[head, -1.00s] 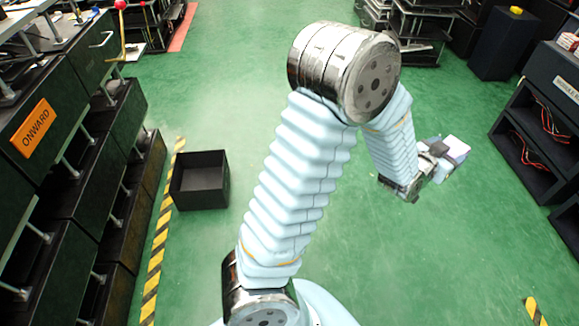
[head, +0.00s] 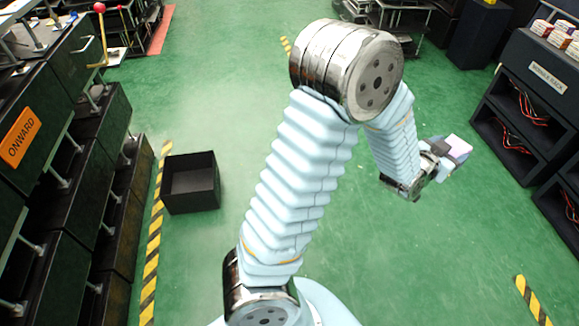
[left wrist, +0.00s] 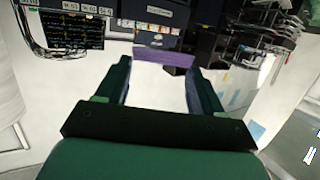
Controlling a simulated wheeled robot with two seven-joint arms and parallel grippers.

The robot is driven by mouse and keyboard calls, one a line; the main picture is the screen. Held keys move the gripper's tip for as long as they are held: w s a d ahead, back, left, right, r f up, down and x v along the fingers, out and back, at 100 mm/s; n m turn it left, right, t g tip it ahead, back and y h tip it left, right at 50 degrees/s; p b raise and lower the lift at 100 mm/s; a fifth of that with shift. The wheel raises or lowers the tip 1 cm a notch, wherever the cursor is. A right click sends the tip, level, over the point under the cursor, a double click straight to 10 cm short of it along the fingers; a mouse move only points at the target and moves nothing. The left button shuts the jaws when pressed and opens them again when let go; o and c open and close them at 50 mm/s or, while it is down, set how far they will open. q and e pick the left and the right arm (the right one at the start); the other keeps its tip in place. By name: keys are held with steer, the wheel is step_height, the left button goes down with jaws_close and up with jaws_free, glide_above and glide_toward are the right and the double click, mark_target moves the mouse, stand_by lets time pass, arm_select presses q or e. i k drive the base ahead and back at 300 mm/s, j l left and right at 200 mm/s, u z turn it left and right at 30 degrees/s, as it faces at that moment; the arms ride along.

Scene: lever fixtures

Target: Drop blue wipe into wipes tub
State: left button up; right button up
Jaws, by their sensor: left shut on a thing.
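My left gripper (head: 441,158) is at the right of the head view, held out over the green floor. It is shut on a small lavender-blue block, which I take for the blue wipe (head: 458,147). In the left wrist view the blue wipe (left wrist: 164,58) looks purple and spans the gap between the two fingertips. An open black box (head: 190,182) stands on the floor left of my arm, far from the gripper. It looks empty, and I cannot tell whether it is the wipes tub. My right gripper is not in view.
A dark shelf unit (head: 545,79) with several small jars (head: 556,32) on top stands at the right. Dark drawer units with an orange sign (head: 20,137) line the left, beside a yellow-black floor stripe (head: 153,255).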

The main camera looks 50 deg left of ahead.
mark_target(191, 189)
steer(key=k+u, duration=0.1)
steer(key=u, duration=0.75)
steer(key=k+j+u, duration=0.1)
steer(key=u, duration=0.3)
steer(key=j+u, duration=0.1)
steer(key=u, duration=0.35)
steer(key=k+j+u, duration=0.1)
steer(key=u, duration=0.3)
steer(key=j+u, duration=0.1)
steer(key=u, duration=0.35)
